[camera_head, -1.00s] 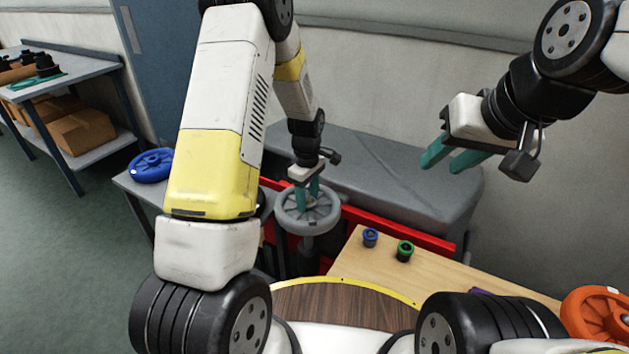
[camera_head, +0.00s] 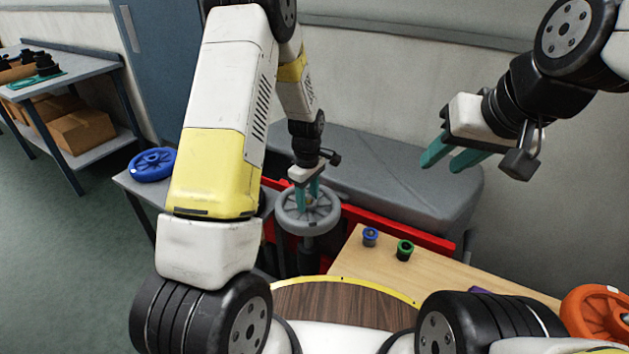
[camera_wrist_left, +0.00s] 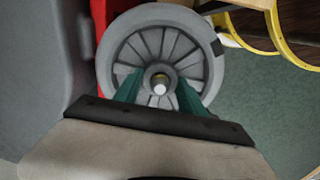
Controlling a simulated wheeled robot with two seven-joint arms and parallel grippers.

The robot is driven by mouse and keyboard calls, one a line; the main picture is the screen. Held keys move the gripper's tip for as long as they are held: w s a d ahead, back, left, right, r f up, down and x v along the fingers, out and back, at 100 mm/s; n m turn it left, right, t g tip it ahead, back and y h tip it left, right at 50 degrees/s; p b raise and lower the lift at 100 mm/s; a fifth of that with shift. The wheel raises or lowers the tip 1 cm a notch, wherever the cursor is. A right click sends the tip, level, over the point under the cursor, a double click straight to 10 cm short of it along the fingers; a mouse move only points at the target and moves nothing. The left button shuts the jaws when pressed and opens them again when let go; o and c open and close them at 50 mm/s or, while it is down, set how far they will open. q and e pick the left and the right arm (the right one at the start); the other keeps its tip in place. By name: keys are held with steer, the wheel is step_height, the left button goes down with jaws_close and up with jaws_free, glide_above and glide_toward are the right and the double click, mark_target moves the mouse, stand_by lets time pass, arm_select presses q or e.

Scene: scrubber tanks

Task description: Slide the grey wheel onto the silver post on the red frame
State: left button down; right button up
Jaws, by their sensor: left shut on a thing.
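The grey wheel (camera_head: 290,223) lies about flat beside the red frame (camera_head: 400,229), with its spokes and hub facing up. In the left wrist view the wheel (camera_wrist_left: 122,55) fills the middle. The round end of the silver post (camera_wrist_left: 160,88) shows in the centre of its hub, inside a brass-coloured ring. How far the wheel sits down the post is hidden. My left gripper (camera_head: 307,205) reaches down from above and is shut on the wheel at its hub. My right gripper (camera_head: 451,160) is open and empty, up in the air over the grey bench.
A blue wheel (camera_head: 152,165) lies on a grey table at left. A blue-rimmed part (camera_head: 370,236) and a green-rimmed part (camera_head: 404,250) stand on the wooden table (camera_head: 375,268). An orange wheel (camera_head: 598,314) is at lower right. A grey padded bench (camera_head: 400,180) stands behind the frame.

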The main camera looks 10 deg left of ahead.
arm_select(q)
steer(key=shift+f, duration=0.15)
stand_by(0.5)
steer(key=c, duration=0.6)
jaws_free()
steer(key=shift+r, duration=0.4)
steer(key=shift+r, duration=1.1)
steer(key=shift+r, duration=0.1)
steer(key=shift+r, duration=3.4)
